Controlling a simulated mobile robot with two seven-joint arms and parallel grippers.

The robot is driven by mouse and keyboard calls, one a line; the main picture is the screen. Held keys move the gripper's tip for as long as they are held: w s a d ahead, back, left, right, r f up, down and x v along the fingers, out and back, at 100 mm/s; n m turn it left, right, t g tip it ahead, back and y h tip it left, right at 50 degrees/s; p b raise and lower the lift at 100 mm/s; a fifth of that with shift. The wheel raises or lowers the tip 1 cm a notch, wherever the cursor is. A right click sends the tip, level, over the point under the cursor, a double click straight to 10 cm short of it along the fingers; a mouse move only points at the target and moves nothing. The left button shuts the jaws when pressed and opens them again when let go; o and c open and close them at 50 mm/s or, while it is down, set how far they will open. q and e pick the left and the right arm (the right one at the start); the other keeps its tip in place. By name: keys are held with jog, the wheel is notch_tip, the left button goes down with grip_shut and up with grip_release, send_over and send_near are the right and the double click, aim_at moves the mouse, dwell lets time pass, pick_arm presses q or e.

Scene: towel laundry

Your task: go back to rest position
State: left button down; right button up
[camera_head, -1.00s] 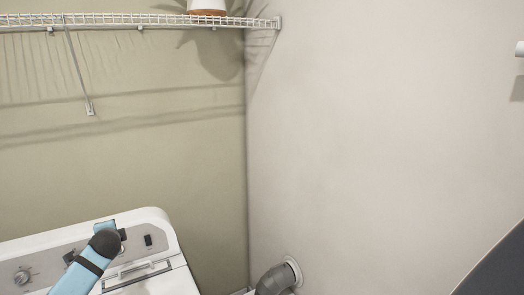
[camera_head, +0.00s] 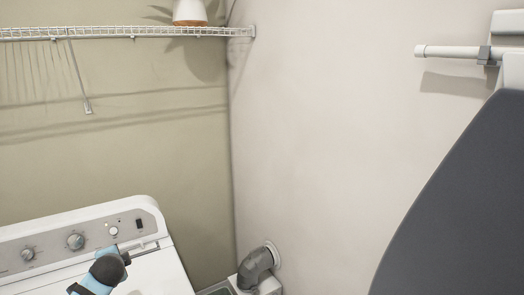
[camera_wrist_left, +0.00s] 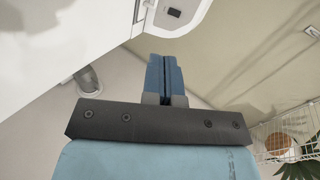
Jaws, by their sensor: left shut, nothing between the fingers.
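My left gripper (camera_wrist_left: 164,78) shows in the left wrist view with its two blue fingers pressed together and nothing between them. In the head view my light-blue left arm with its dark rounded joint comes up at the lower left, in front of the white washing machine (camera_head: 168,272). The machine also shows at the top left of the wrist view (camera_wrist_left: 60,40). I cannot tell from these views whether the arm touches it. My right arm and gripper are not in view.
A grey duct (camera_head: 256,268) comes out of the wall beside the machine. A wire shelf (camera_head: 150,32) with a potted plant (camera_head: 189,12) hangs above. A dark board (camera_head: 465,200), like an ironing board, fills the right side near a white wall bar (camera_head: 450,52).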

pick_arm(q)
jog(key=s+d+f+n+g+h, duration=0.1)
jog(key=s+d+f+n, duration=0.1)
jog(key=s+d+f, duration=0.45)
jog(key=s+d+f+n+g+h, duration=0.1)
jog(key=s+d+f+g+h, duration=0.15)
jog(key=s, duration=0.65)
jog(key=s+d+r+n+g+h, duration=0.1)
jog(key=s+d+n+g, duration=0.15)
jog(key=s, duration=1.15)
jog(key=s+d+r+n+g+h, duration=0.15)
jog(key=s+d+n, duration=0.25)
jog(key=s, duration=1)
jog(key=w+d+f+m+t+h+b, duration=0.1)
jog(key=w+d+f+t+b, duration=0.1)
jog(key=f, duration=0.7)
jog(key=w+d+f+t+h+b, duration=0.2)
jog(key=w+d+f+t, duration=0.2)
jog(key=f, duration=0.5)
jog(key=shift+w+d+m+t, duration=0.35)
jog(key=shift+w+t, duration=0.05)
jog(key=shift+t, duration=0.65)
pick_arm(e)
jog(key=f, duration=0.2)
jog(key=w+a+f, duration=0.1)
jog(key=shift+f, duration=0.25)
